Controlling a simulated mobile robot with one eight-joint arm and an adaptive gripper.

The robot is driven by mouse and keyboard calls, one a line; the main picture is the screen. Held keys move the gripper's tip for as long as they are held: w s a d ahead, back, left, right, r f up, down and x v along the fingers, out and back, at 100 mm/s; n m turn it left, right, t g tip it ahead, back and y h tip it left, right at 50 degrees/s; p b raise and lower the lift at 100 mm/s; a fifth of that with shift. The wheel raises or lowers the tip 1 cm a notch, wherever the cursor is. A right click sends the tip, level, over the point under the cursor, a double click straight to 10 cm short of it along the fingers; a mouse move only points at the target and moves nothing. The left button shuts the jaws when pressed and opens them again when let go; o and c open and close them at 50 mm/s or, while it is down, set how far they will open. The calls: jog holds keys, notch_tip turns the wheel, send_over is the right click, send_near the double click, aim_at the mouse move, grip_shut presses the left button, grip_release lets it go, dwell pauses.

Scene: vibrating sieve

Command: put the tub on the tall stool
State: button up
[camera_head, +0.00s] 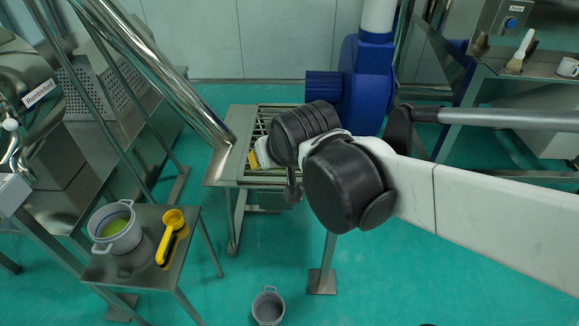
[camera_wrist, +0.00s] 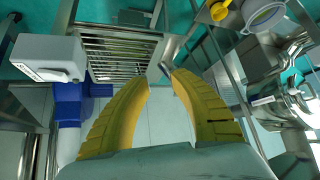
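A grey two-handled tub (camera_head: 116,232) with yellow-green contents stands on a small metal stool (camera_head: 108,271) at the lower left. The tub's rim also shows in the wrist view (camera_wrist: 265,20), at the upper right. A second, smaller grey tub (camera_head: 268,308) stands on the floor at the bottom centre. I cannot tell which tub the task means. My gripper (camera_wrist: 160,78) is open and empty, its yellow fingers apart. In the head view it is mostly hidden behind my wrist, over the metal frame with the slatted grate, away from both tubs.
A yellow scoop (camera_head: 170,228) lies on the stool beside the tub. A slatted metal stand (camera_head: 231,150) and a blue machine (camera_head: 362,85) stand at the centre. A shiny slanted pipe (camera_head: 165,75) rises left. A side table (camera_head: 540,66) holds a brush (camera_head: 522,50) and a white cup.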

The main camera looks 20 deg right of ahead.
jog(key=s+d+f, duration=0.1)
jog(key=s+d, duration=0.1)
jog(key=s, duration=0.4)
jog(key=s+d+f+g, duration=0.1)
jog(key=s+d, duration=0.2)
jog(key=s, duration=0.3)
jog(key=shift+s+f+m, duration=0.25)
jog(key=shift+s+m, duration=0.05)
jog(key=shift+s, duration=0.1)
